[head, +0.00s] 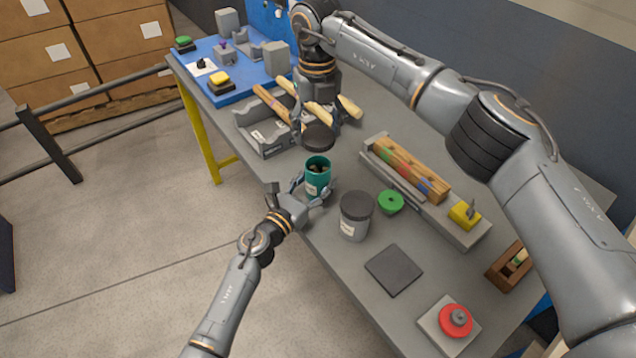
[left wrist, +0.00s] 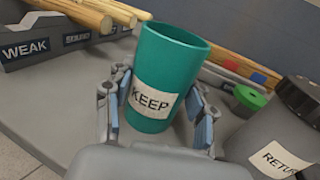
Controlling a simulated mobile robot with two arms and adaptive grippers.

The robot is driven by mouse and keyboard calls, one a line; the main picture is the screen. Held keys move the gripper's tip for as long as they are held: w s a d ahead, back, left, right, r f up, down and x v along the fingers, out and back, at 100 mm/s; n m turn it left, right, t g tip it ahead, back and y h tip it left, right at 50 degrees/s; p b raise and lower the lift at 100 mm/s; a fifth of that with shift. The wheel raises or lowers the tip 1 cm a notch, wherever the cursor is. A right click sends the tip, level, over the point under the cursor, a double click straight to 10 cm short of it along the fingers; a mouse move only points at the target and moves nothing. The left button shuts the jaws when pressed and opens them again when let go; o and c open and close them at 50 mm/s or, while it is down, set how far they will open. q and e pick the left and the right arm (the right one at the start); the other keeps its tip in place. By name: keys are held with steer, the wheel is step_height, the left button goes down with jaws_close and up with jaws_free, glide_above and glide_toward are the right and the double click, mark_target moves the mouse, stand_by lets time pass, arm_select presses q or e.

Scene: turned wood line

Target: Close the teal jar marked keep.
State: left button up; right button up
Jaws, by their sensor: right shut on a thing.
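The teal jar (head: 318,180) stands upright and uncovered near the table's front edge, with something dark and yellowish inside. Its KEEP label faces the left wrist camera (left wrist: 165,75). My left gripper (head: 311,196) is open around the jar, one finger on each side; in the left wrist view the finger pads (left wrist: 160,124) seem to stand slightly off its wall. My right gripper (head: 318,124) is shut on a dark round lid (head: 318,138) and holds it above the jar, apart from the rim. The right fingertips are partly hidden by the arm and lid.
A grey jar with a dark lid (head: 355,216), labelled RETURN, stands close right of the teal jar. A green round piece (head: 390,202) and a long tray (head: 465,232) lie beyond. A grey bin (head: 276,148) with wooden rods is behind left. A red button (head: 455,320) is front right.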

arm_select(q)
jaws_close()
arm_select(e)
glide_above(318, 156)
steer(key=s, duration=0.2)
steer(key=shift+s+f, duration=0.2)
steer(key=shift+f, duration=2.3)
steer(key=shift+f, duration=0.85)
steer(key=shift+f, duration=0.6)
